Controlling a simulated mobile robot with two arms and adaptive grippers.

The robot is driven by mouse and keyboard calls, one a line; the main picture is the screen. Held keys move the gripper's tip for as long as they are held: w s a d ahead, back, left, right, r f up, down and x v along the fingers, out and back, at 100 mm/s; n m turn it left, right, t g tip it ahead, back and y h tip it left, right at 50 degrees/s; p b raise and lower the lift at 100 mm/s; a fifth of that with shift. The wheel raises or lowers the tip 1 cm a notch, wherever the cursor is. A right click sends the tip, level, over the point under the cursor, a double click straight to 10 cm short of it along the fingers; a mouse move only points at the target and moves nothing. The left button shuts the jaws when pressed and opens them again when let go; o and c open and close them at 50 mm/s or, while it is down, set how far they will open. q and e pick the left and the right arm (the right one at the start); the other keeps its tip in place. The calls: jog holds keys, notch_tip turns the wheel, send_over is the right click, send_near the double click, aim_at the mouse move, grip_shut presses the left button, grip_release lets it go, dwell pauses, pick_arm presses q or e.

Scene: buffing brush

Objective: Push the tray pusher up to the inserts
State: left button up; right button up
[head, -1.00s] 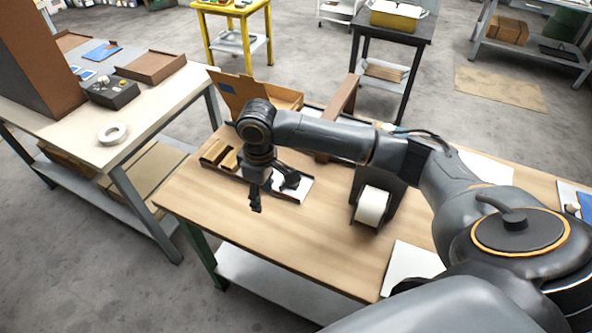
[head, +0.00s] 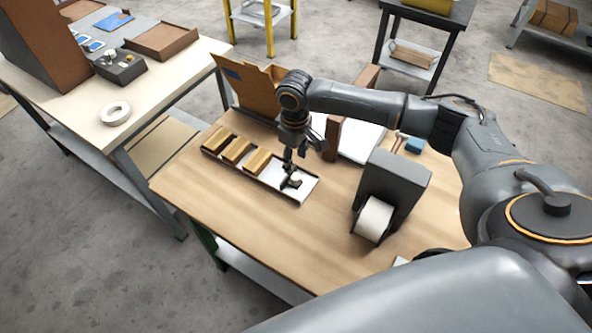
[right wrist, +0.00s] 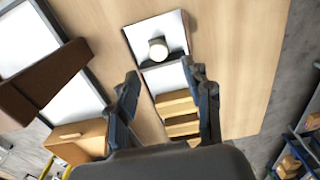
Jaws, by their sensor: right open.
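The tray (head: 312,185) is a long, shallow white tray with a dark rim, lying on the wooden table. Several tan inserts (head: 237,150) lie in its left part. The tray pusher, with a white round knob (head: 296,180), stands in the right part, a gap away from the inserts. My right gripper (head: 290,163) points down close to the knob. In the right wrist view the knob (right wrist: 158,48) and the inserts (right wrist: 178,112) show beyond and between the open fingers (right wrist: 160,74). Contact with the knob cannot be told. My left gripper is not in view.
A black dispenser with a white roll (head: 374,218) stands right of the tray. An open cardboard box (head: 248,85) and a brown upright block (head: 332,138) stand behind. The table front (head: 250,225) is clear. A side table with a tape ring (head: 115,113) is at left.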

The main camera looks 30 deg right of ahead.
aim_at(295, 176)
notch_tip(295, 176, down, 6)
jog(key=shift+w+d+f+p, duration=0.1)
jog(key=shift+d+p, duration=0.05)
jog(key=shift+p, duration=0.2)
jog(key=shift+f, duration=0.55)
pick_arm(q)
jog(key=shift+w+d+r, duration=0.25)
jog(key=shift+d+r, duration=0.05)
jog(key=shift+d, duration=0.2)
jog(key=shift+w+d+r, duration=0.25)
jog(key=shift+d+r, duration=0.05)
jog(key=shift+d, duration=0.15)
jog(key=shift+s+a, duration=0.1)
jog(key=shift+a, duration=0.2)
pick_arm(e)
grip_shut()
